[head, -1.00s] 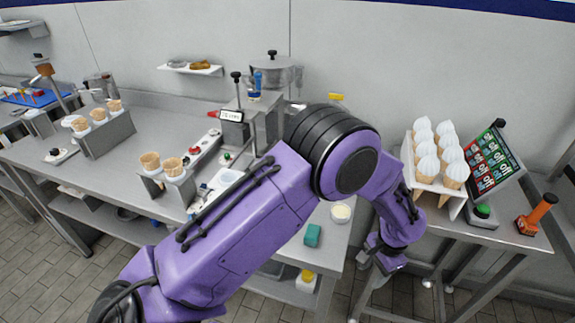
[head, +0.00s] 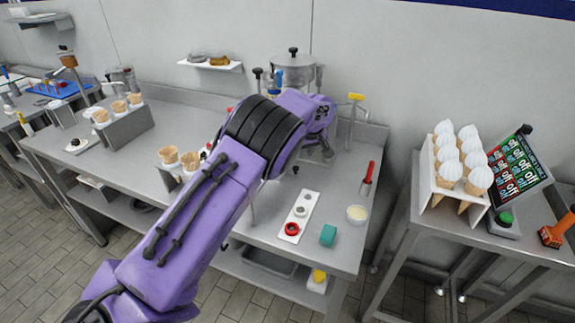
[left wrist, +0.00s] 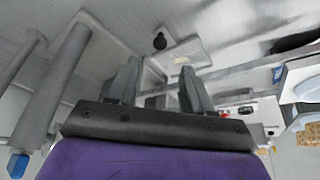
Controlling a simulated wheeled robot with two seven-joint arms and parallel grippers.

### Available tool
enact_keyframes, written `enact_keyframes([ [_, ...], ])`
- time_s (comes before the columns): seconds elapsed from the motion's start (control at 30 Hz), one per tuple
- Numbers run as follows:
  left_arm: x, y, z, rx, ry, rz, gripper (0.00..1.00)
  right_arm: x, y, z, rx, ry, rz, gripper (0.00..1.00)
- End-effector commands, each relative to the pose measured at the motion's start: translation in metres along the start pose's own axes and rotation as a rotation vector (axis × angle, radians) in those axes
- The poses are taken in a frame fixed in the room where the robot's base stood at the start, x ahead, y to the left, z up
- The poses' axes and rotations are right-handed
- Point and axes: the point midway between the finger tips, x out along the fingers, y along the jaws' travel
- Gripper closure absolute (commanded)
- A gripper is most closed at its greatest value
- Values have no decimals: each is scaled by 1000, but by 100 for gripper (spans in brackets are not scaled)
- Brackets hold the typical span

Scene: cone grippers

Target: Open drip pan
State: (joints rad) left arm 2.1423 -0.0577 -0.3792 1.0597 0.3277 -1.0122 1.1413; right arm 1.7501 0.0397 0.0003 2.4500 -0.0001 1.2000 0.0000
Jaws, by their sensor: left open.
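My left gripper shows in the left wrist view (left wrist: 157,76), its two grey fingers apart with nothing between them. In the head view my purple left arm reaches over the steel counter (head: 345,215), and its wrist is beside the machine with the steel pot (head: 292,72). The arm hides most of the machine's front. In the left wrist view a pale, tray-like part (left wrist: 186,55) and a black round knob (left wrist: 159,41) lie beyond the fingertips. I cannot tell whether either belongs to the drip pan. My right gripper is not in view.
A rack of white-topped cones (head: 460,165) stands on the right table. Cone holders stand left.

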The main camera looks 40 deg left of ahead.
Motion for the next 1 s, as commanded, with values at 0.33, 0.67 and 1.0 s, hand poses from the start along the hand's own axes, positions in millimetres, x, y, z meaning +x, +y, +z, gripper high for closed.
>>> enact_keyframes([
  [0.33, 72, -4, -2, 0, -1, -4, 50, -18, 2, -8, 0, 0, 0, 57],
  [0.67, 86, -3, 0, 2, -1, -2, 50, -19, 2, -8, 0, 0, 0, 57],
  [1.0, 85, -3, 0, 2, -1, -3, 100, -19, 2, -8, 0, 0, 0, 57],
])
